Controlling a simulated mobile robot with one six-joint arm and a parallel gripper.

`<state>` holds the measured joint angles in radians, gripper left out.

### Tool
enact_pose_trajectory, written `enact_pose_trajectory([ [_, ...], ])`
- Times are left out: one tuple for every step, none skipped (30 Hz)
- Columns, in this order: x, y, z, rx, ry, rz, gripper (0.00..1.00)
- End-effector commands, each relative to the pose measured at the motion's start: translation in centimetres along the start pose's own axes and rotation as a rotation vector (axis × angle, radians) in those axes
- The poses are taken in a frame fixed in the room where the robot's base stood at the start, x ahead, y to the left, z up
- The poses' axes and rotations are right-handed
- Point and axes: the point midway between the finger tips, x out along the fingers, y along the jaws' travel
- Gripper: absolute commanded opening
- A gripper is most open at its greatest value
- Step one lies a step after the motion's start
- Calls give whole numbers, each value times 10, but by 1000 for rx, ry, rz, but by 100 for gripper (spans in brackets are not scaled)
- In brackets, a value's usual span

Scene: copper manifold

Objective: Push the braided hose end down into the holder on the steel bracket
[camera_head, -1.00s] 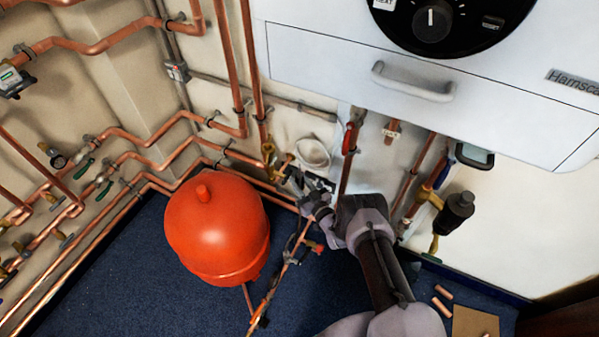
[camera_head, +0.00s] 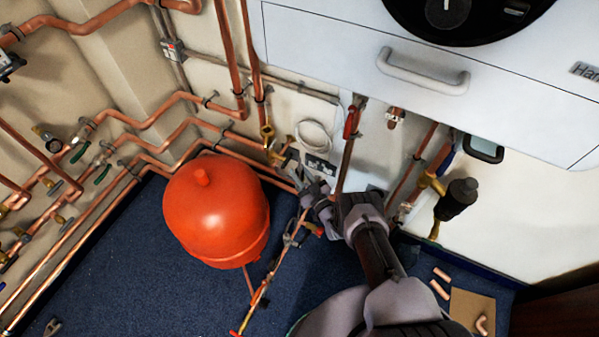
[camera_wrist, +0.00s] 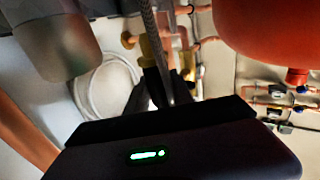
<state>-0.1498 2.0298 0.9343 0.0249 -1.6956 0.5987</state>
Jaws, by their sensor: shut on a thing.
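My gripper (camera_head: 310,190) is low by the wall, below the white boiler and right of the red vessel. In the wrist view its dark fingers (camera_wrist: 160,94) are shut on the grey braided hose (camera_wrist: 149,30). The hose runs from the top edge of that view down between the fingers. Its end is hidden by the fingers and the gripper body. A brass fitting (camera_wrist: 150,50) shows close behind the hose. I cannot clearly make out the steel bracket or its holder in either view, nor whether the hose end touches it.
The red expansion vessel (camera_head: 215,215) stands close on the left. A white coiled cable (camera_head: 313,138) hangs on the wall behind the gripper. The white boiler (camera_head: 440,75) overhangs above. A copper pipe with valves (camera_head: 265,285) is below the gripper. Blue carpet (camera_head: 130,270) is clear at left.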

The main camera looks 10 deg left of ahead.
Motion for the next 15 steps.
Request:
enact_pose_trajectory([
  [0, 0, 0, 0, 1, 0, 0],
  [0, 0, 0, 0, 1, 0, 30],
  [0, 0, 0, 0, 1, 0, 38],
  [0, 0, 0, 0, 1, 0, 44],
  [0, 0, 0, 0, 1, 0, 50],
  [0, 0, 0, 0, 0, 0, 54],
  [0, 0, 0, 0, 0, 0, 54],
  [0, 0, 0, 0, 0, 0, 54],
  [0, 0, 0, 0, 0, 0, 54],
  [0, 0, 0, 0, 0, 0, 54],
  [0, 0, 0, 0, 0, 0, 54],
  [0, 0, 0, 0, 0, 0, 54],
  [0, 0, 0, 0, 0, 0, 54],
  [0, 0, 0, 0, -1, 0, 54],
  [-2, 0, 0, 0, -1, 0, 54],
])
